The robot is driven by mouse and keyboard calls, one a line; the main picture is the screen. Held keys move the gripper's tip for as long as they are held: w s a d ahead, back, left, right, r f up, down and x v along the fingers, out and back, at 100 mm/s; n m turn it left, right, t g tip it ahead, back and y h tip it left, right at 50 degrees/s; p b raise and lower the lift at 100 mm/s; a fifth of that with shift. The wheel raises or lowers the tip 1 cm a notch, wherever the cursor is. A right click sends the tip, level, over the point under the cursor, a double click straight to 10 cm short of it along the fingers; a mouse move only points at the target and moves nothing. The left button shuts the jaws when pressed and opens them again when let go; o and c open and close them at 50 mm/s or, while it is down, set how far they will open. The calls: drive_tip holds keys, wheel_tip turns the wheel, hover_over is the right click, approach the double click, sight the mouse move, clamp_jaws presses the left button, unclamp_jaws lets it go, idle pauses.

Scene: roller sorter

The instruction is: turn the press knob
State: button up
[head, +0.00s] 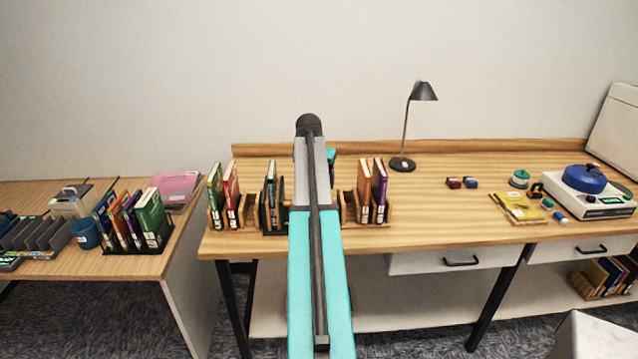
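A white machine (612,203) stands at the right end of the wooden desk. It looks like the press, with a small green display on its front. A round blue part with a dark top (585,180), which looks like its knob, sits on top of it. My arm reaches forward through the middle of the head view, well to the left of the machine. My gripper is hidden behind my arm links, so its fingers do not show. Nothing of mine touches the machine.
Books stand in wooden holders (249,214) mid-desk, around my arm. A black lamp (424,92) stands behind. Yellow packets (517,207), a green-white roll (519,178) and small blocks (454,183) lie left of the machine. The desk front between books and packets is clear.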

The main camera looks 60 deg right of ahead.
drive_tip(key=b+v, duration=0.2)
drive_tip(key=v, duration=1)
drive_tip(key=shift+r, duration=0.2)
drive_tip(key=shift+s+f, duration=0.1)
idle(0.4)
